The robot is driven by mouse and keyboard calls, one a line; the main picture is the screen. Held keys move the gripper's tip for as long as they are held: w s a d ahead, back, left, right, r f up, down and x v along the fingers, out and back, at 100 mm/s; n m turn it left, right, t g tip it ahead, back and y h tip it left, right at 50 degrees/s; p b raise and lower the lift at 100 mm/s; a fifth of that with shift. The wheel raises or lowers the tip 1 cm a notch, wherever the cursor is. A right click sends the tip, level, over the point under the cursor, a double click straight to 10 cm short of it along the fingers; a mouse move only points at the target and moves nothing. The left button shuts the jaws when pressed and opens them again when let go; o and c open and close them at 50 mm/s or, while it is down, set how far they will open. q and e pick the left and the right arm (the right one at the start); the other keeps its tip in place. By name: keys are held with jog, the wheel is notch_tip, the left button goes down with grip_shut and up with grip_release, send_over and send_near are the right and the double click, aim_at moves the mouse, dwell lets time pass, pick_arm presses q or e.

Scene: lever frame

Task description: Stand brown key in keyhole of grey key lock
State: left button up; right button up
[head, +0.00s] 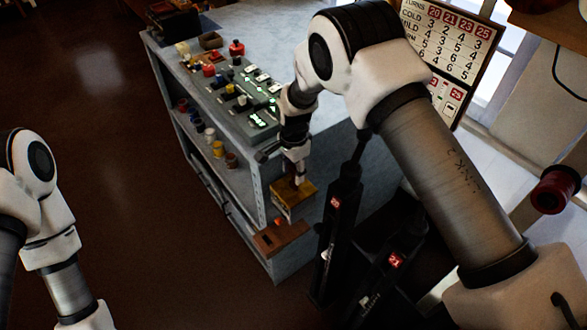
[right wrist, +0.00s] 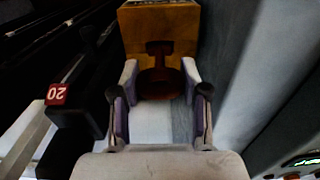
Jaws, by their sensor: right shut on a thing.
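My right gripper (head: 298,180) points down over an ochre box (head: 292,199) at the front end of the grey bench. In the right wrist view, the right gripper (right wrist: 161,88) is shut on the dark brown key (right wrist: 159,62), whose T-shaped end shows against the ochre box (right wrist: 181,22). I cannot tell whether the key touches the box. The key is too small to make out in the head view. I cannot pick out the grey key lock for certain. My left arm shows at the left, but its gripper is out of the picture.
A grey panel (head: 228,84) with switches and lit parts lies on the bench (head: 240,22). Several small pots stand on the shelf below. A brown block (head: 280,237) juts out below the box. Black posts marked 20 (head: 340,225) and 21 (head: 390,272) stand to the right.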

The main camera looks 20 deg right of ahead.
jog(key=shift+f+b, duration=0.4)
jog(key=shift+f, duration=0.3)
jog(key=o, duration=1.2)
jog(key=shift+c, duration=0.2)
notch_tip(320, 180, up, 7)
jog(key=p, duration=0.5)
jog(key=shift+r, duration=0.1)
notch_tip(320, 180, up, 12)
